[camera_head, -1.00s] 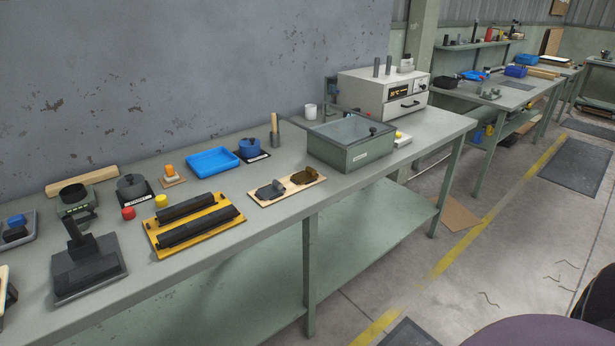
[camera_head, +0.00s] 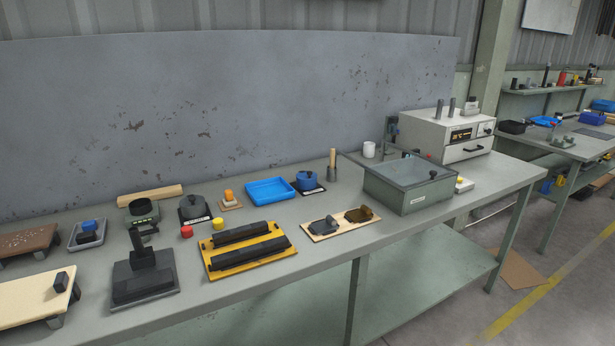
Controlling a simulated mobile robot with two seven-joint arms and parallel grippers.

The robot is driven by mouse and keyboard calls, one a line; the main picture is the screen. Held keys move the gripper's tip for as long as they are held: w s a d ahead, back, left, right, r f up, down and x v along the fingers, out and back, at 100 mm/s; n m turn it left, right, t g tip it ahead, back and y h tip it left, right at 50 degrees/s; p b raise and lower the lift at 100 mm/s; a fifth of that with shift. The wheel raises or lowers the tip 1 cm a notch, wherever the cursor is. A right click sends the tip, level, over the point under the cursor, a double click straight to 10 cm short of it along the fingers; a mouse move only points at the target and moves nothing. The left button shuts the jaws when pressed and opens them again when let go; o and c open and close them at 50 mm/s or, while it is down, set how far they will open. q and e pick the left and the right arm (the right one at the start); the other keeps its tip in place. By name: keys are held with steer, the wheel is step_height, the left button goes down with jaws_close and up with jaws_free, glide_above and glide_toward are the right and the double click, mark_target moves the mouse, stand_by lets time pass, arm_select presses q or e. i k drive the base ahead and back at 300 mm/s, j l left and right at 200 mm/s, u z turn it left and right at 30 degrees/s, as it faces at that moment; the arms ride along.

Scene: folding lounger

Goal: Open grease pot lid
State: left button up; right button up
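A small blue pot (camera_head: 307,180) with a knobbed lid seated on top stands on a dark labelled base towards the back of the workbench. A dark grey domed pot (camera_head: 194,208) with a knob on top stands on another labelled base further left. The labels are too small to read, so I cannot tell for sure which is the grease pot. Both tops look shut. Neither of my grippers is in view.
A blue tray (camera_head: 270,191) lies left of the blue pot, and a holder with a wooden handle (camera_head: 332,165) stands right of it. A yellow rack (camera_head: 246,252), a small board (camera_head: 342,224) and a glass-topped green box (camera_head: 411,188) are nearer the front edge.

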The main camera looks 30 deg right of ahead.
mark_target(302, 175)
steer(key=l+u, duration=0.15)
steer(key=l, duration=0.35)
steer(key=l+u, duration=0.2)
steer(key=l, duration=0.35)
steer(key=l+u, duration=0.15)
steer(key=l, duration=0.4)
steer(key=l+u, duration=0.2)
steer(key=l, duration=0.3)
steer(key=k+l+u, duration=0.15)
steer(key=l, duration=0.35)
steer(key=l+u, duration=0.2)
steer(key=l, duration=0.35)
steer(key=k+j, duration=0.05)
